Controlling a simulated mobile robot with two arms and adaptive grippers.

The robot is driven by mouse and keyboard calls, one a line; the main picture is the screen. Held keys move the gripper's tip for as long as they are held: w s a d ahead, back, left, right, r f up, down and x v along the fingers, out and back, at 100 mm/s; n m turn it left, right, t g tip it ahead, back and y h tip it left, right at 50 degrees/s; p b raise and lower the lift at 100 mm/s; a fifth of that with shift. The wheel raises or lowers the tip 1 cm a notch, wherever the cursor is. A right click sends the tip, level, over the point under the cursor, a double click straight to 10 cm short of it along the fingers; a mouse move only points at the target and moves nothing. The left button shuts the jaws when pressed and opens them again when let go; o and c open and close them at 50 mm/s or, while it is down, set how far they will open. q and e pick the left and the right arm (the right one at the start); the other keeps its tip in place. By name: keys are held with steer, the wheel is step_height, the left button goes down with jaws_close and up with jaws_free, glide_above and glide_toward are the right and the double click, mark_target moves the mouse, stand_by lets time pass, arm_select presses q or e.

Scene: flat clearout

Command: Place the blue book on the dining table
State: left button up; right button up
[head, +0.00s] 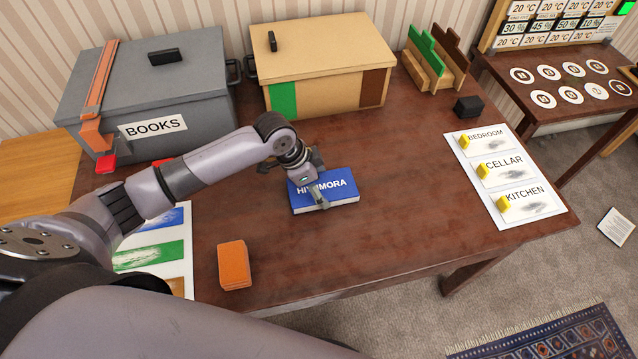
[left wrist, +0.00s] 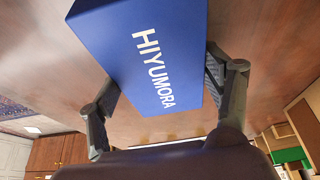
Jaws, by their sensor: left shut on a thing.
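The blue book (head: 342,187), with HIYUMORA in white letters on its cover, is flat at the middle of the brown wooden table (head: 400,235). My left gripper (head: 316,186) reaches over the book from the left and is shut on it. In the left wrist view the book (left wrist: 150,55) sits between the two fingers of the gripper (left wrist: 160,95), one at each side. I cannot tell whether the book rests on the table or is just above it. My right gripper is not in view.
A grey BOOKS box (head: 205,100) and a tan box (head: 325,75) stand at the back. An orange block (head: 234,265) lies in front. A white card with room names (head: 515,195) and a dark block (head: 467,106) are at right. The table between book and card is clear.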

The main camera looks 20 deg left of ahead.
arm_select(q)
steer(key=shift+f, duration=0.1)
steer(key=o, duration=1.4)
steer(key=v, duration=1.2)
